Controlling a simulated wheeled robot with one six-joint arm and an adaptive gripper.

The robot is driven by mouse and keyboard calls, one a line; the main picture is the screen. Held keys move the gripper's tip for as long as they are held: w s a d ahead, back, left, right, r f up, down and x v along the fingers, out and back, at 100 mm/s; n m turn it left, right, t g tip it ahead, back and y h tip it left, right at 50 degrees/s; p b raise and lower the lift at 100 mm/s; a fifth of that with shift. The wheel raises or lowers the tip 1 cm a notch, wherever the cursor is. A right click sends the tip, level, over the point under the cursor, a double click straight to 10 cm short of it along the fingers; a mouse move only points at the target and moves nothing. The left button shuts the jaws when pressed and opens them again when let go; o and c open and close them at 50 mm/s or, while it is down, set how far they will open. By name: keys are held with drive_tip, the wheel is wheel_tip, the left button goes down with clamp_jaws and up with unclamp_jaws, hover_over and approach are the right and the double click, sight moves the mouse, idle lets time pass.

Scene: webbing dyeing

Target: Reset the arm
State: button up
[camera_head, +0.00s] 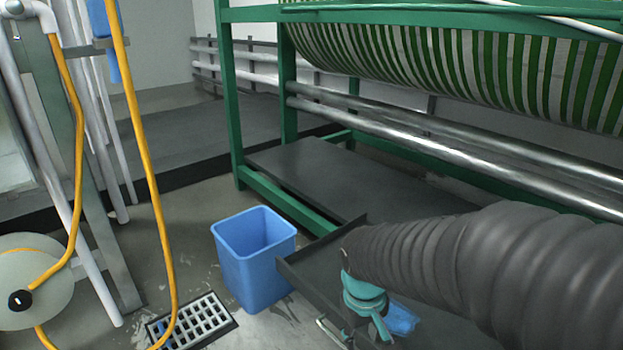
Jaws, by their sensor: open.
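My arm, in a dark ribbed sleeve, reaches in from the right edge of the head view. At its end is my gripper (352,333), with teal parts, low in the picture over a dark tray (312,268). The gripper is open, and I see nothing held between its fingers. Its tips are partly cut off by the lower edge. A small blue object (403,318) shows just right of the gripper; what it is and whether it touches the gripper I cannot tell.
A blue bin (252,268) stands on the floor left of the tray, beside a floor drain grate (195,322). A green frame (232,95) with metal rollers and green-white webbing (480,75) stands behind. A yellow hose (150,180) hangs at left near a reel (35,285).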

drive_tip(key=s+d+r+m+t+p, duration=0.1)
drive_tip(key=s+d+r+p, duration=0.1)
drive_tip(key=r, duration=0.4)
drive_tip(key=s+d+r+m+t+p, duration=0.1)
drive_tip(key=s+d+r+t+p, duration=0.1)
drive_tip(key=s+r, duration=0.2)
drive_tip(key=s+d+r+m+t+p, duration=0.1)
drive_tip(key=s+d+r+m+p, duration=0.1)
drive_tip(key=r, duration=0.7)
drive_tip(key=shift+s+t+y+p, duration=0.3)
drive_tip(key=shift+s+y, duration=0.1)
drive_tip(key=shift+s, duration=0.15)
drive_tip(key=shift+d, duration=0.25)
